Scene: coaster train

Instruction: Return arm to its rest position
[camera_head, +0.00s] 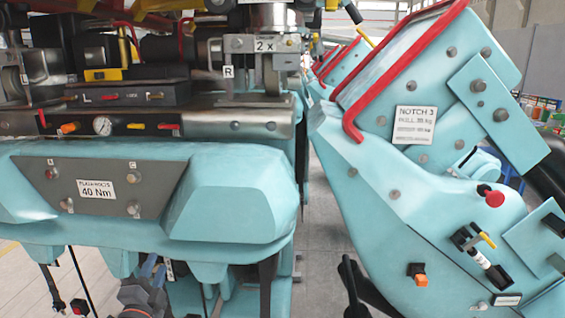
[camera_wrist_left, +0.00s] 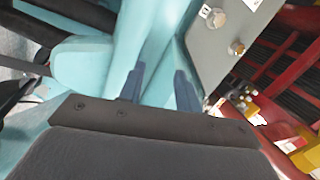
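My right gripper is not in view.
A grey plate (camera_head: 107,216) marked 40 Nm is on the teal body above my left gripper. A teal seat unit (camera_head: 390,200) with a red bar (camera_head: 390,65) stands at the right. A strip of grey floor (camera_head: 322,235) lies between them.

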